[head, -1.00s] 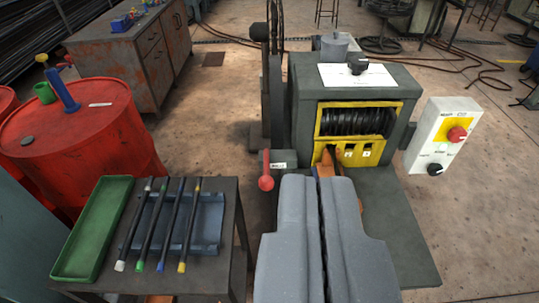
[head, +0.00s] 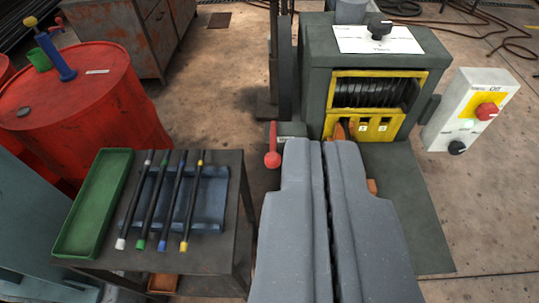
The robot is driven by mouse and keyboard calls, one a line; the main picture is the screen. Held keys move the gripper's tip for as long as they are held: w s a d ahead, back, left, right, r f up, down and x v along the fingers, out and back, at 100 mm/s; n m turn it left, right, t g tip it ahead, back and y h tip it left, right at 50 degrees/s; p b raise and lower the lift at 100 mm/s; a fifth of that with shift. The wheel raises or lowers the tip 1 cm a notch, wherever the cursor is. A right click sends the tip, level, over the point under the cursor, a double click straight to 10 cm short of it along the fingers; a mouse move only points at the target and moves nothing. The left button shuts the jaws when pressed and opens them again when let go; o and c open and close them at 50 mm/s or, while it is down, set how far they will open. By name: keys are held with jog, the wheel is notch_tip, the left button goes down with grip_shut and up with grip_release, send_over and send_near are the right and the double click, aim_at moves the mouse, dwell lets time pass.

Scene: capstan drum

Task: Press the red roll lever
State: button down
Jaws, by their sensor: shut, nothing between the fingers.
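The red roll lever (head: 272,148) has a red handle with a round ball at its lower end. It stands at the left front corner of the grey machine (head: 318,88). My gripper (head: 322,146) is shut and empty. Its grey fingers lie side by side, tips toward the machine, just right of the lever in the picture.
A white control box (head: 471,110) with a red button stands right of the machine. A dark table (head: 233,215) at the left carries a green tray (head: 68,240) and several rods with coloured ends. A red drum (head: 110,130) stands behind it. Bare floor lies between drum and machine.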

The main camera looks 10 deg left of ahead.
jog(key=w+a+f+g+p, duration=0.1)
jog(key=w+f+p, duration=0.2)
jog(key=w+f, duration=0.4)
jog(key=w+a+f+g+p, duration=0.2)
jog(key=w+f+p, duration=0.1)
jog(key=w+f, duration=0.5)
jog(key=w+a+f+g+y+p, duration=0.1)
jog(key=w+f+p, duration=0.3)
jog(key=w+f, duration=0.4)
jog(key=shift+a+f+n+g, duration=0.15)
jog(key=shift+f+n+g, duration=0.35)
jog(key=shift+f, duration=2.05)
send_over(273, 154)
jog(key=s, duration=0.3)
notch_tip(273, 154, down, 7)
jog(key=f, duration=0.2)
jog(key=shift+w+d+f+p, duration=0.2)
jog(key=shift+d+f+p, duration=0.1)
jog(key=shift+f, duration=0.55)
jog(key=shift+f, duration=0.1)
